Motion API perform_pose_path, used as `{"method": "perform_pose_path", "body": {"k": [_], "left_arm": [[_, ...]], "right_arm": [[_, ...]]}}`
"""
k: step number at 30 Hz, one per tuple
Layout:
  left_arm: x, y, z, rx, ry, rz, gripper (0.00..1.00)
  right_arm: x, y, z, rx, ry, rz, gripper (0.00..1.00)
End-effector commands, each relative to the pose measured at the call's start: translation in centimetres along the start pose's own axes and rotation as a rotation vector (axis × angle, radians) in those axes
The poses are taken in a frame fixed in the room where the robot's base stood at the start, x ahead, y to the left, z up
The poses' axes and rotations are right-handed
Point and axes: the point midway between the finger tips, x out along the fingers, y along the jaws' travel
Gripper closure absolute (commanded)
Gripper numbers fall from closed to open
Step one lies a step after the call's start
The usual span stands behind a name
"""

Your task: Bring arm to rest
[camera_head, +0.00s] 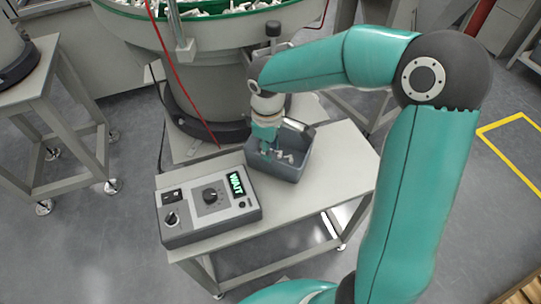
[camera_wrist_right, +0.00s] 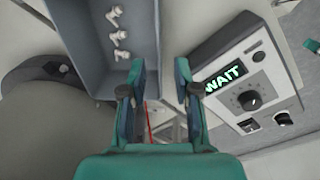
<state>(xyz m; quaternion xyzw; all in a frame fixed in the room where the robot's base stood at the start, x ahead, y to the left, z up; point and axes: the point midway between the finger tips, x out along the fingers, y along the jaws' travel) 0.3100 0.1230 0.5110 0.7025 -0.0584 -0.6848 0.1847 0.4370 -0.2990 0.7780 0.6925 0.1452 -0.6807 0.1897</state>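My right arm reaches in from the right in the head view, and its gripper (camera_head: 266,148) points down at the grey bin (camera_head: 290,168) on the small table. In the right wrist view the two fingers (camera_wrist_right: 160,85) are apart with nothing between them, so the gripper is open. The bin's wall (camera_wrist_right: 82,40) is to the left of the fingers there, with white parts (camera_wrist_right: 120,36) lying inside. In the head view the gripper hides part of the bin. My left gripper is not in view.
A control box (camera_head: 208,207) with knobs and a display reading WAIT stands beside the bin on the table (camera_head: 330,180). Behind is a large round feeder (camera_head: 215,75) with white parts in its green-rimmed bowl. A metal stand (camera_head: 60,125) is at the left.

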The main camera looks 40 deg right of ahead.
Motion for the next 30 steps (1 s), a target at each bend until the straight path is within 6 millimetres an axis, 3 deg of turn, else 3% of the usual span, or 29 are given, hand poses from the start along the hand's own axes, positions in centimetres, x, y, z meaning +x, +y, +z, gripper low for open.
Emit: {"method": "perform_pose_path", "body": {"k": [6,23,30], "left_arm": [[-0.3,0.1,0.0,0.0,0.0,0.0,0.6],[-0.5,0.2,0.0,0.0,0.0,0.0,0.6],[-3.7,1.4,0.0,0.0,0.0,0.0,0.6]], "right_arm": [[-2.0,0.0,0.0,0.002,0.0,-0.001,0.69],[-2.3,0.0,0.0,0.001,-0.001,-0.001,0.69],[-5.7,0.2,0.0,0.001,-0.001,-0.001,0.69]]}}
